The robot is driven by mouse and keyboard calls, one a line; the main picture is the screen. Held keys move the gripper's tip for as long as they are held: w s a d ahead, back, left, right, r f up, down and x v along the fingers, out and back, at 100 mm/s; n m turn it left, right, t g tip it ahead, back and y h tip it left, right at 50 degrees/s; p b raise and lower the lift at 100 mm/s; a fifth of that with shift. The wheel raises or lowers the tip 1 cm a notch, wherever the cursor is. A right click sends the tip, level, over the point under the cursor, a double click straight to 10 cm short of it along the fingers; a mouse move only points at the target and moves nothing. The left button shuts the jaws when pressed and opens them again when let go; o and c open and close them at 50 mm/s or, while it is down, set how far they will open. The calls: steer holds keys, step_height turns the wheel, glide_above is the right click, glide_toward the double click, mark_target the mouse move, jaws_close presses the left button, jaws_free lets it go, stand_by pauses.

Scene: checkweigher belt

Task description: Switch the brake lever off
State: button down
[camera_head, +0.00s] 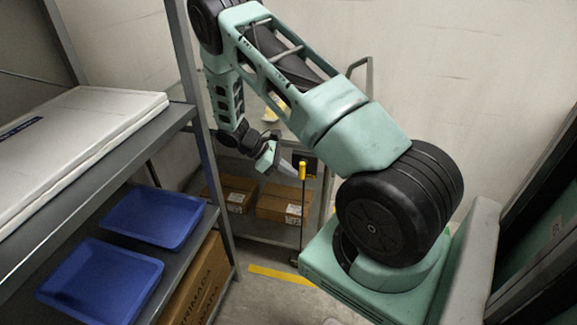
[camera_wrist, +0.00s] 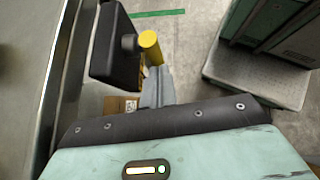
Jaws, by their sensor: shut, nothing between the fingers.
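The yellow grip also shows in the wrist view (camera_wrist: 151,46), just beyond my fingertips. My gripper (camera_head: 289,167) is at grip height, immediately left of it in the head view. In the wrist view my gripper's grey fingers (camera_wrist: 157,80) are together, with nothing between them. The fingertips look very close to the grip; I cannot tell whether they touch. Most of the rod is hidden in the wrist view.
A black box (camera_wrist: 115,45) is close beside the grip. A low shelf cart with cardboard boxes (camera_head: 283,203) stands behind the lever. A grey rack with blue trays (camera_head: 153,216) is at left. Floor with a yellow stripe (camera_head: 280,275) is open in front.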

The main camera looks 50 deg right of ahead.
steer(key=g, duration=0.1)
steer(key=s+f+g+h+b, duration=0.1)
steer(key=g, duration=0.1)
steer(key=g+h, duration=0.1)
steer(key=shift+s+d+f+n+b, duration=0.15)
steer(key=shift+d+f+n+b, duration=0.1)
steer(key=shift+f+n+b, duration=0.1)
stand_by(0.3)
stand_by(0.4)
step_height(320, 180, up, 10)
stand_by(0.5)
